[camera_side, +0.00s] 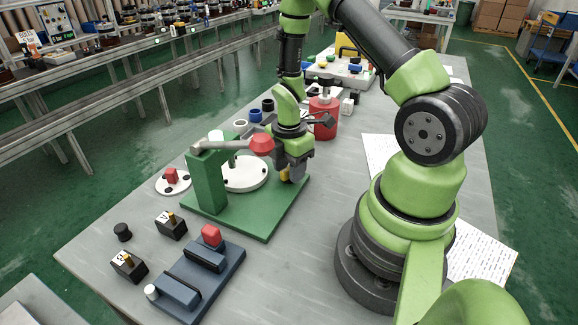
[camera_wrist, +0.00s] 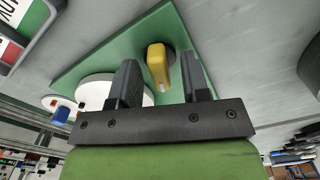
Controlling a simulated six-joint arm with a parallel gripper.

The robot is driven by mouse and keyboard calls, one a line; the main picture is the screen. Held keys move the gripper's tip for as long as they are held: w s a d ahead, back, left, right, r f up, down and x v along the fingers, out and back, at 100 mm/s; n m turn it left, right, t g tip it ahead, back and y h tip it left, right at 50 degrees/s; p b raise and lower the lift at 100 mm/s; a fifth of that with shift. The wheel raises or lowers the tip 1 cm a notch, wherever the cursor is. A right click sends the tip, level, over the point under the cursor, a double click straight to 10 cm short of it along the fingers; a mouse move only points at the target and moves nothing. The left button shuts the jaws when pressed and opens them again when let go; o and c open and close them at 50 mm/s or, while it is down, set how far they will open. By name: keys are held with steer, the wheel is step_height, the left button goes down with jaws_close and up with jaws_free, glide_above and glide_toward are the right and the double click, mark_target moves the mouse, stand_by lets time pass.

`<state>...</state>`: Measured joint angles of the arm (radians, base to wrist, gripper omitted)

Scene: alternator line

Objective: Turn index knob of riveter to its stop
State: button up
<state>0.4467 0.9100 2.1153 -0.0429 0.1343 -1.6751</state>
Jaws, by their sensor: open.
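The green riveter (camera_side: 206,180) stands on a green base plate (camera_side: 247,225) on the grey table, with a white round disc (camera_side: 247,174) and a lever ending in a red grip (camera_side: 262,145). Its yellow index knob (camera_wrist: 157,66) shows in the wrist view as a rounded bar on a dark round mount. My gripper (camera_wrist: 160,72) is open, with one dark finger on each side of the knob and a visible gap to both. In the side view my gripper (camera_side: 294,167) points down over the right part of the plate and mostly hides the knob (camera_side: 285,176).
A red canister (camera_side: 323,118) stands close behind my gripper. The riveter's lever reaches close to my wrist on the left. A blue fixture (camera_side: 221,268) and small black blocks (camera_side: 171,226) lie in front. Paper sheets (camera_side: 480,252) lie at the right.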

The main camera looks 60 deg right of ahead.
jaws_close()
steer(key=shift+m, duration=0.3)
steer(key=m, duration=0.6)
steer(key=shift+m, duration=0.3)
steer(key=m, duration=0.6)
steer(key=shift+m, duration=0.4)
stand_by(0.3)
jaws_free()
